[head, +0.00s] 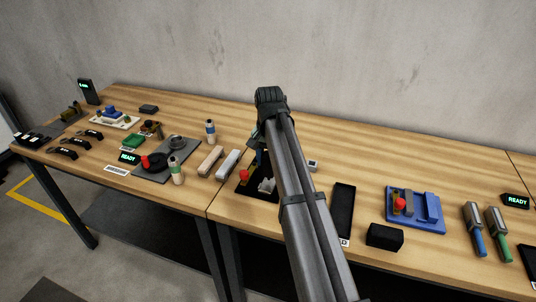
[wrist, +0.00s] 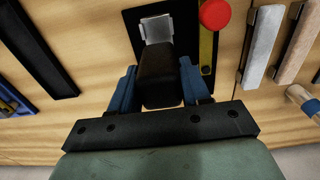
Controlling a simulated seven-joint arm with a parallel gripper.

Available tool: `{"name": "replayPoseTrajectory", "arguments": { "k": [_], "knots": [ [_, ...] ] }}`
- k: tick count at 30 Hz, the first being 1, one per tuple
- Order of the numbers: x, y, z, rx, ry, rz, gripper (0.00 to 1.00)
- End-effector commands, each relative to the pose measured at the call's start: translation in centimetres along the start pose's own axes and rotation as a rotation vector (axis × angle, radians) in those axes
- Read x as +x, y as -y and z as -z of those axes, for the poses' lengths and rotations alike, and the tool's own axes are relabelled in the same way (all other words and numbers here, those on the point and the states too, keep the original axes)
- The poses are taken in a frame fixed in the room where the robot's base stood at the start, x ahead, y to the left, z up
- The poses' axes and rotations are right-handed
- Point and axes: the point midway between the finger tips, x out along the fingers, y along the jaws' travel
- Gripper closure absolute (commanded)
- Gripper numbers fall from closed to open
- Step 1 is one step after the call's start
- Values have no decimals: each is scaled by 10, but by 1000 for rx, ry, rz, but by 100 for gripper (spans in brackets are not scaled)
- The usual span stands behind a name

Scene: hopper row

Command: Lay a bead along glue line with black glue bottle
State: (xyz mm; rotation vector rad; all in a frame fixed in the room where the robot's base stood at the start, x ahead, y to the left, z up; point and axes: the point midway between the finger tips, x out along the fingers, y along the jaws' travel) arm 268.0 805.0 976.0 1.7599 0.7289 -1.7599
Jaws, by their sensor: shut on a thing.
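A yellow strip (wrist: 206,52) runs along the plate beside a red knob (wrist: 214,14). I cannot make out a glue line for certain. In the head view my arm hides most of the gripper and bottle; the black plate (head: 246,187) shows left of the arm.
Two pale bars (head: 228,163) lie left of the plate, with two small bottles (head: 177,171) beyond. Right of my arm are a black tray (head: 343,212), a black block (head: 384,236) and a blue fixture (head: 428,212). The table (head: 375,150) is clear towards the wall.

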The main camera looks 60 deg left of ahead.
Motion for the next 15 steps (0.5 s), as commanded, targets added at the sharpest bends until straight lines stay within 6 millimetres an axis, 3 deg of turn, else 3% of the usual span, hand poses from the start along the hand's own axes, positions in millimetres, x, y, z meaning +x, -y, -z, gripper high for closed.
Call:
{"name": "replayPoseTrajectory", "arguments": {
  "k": [15],
  "knots": [
    [-2,1,67,1,0,0,87]
  ]
}}
